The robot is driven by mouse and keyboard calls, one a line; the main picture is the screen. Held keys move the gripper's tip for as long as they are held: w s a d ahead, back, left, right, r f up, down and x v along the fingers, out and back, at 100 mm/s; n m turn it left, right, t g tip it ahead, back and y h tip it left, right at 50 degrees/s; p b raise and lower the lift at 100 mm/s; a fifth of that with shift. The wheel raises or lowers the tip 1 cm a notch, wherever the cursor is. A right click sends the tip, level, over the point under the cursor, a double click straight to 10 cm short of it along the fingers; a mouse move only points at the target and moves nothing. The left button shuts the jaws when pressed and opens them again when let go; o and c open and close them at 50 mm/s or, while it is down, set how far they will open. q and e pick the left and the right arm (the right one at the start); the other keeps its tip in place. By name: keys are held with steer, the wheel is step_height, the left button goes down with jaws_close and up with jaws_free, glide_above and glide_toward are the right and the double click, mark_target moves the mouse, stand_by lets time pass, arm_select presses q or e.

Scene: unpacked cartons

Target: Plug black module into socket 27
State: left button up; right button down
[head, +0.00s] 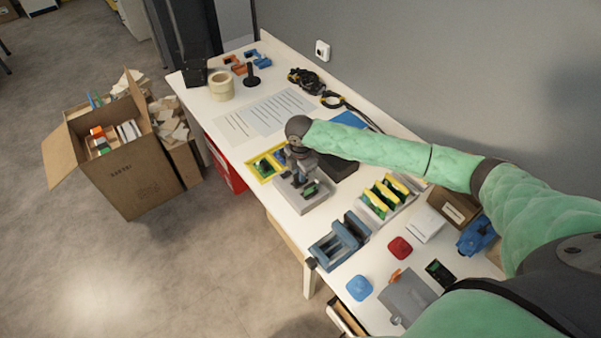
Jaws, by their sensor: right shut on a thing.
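My right gripper (302,178) reaches in from the right and points down over a grey socket block (291,205) near the front edge of the table. It is shut on a small dark piece, taken as the black module, which is mostly hidden by the fingers. The piece is at or just above the block's top; I cannot tell whether it is seated. A green board with dark parts (311,189) shows on the block just right of the fingers. Socket numbers are too small to read. My left gripper is not in view.
A yellow tray (254,176) lies left of the block. A blue-grey vise (339,243) and a rack of yellow-green boards (380,197) stand to the right. An open carton (135,180) stands on the floor.

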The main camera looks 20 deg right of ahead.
steer(key=shift+r+p, duration=0.1)
steer(key=shift+p, duration=0.25)
stand_by(0.4)
steer(key=shift+f, duration=0.3)
stand_by(0.5)
steer(key=c, duration=1.5)
jaws_free()
steer(key=shift+o, duration=0.2)
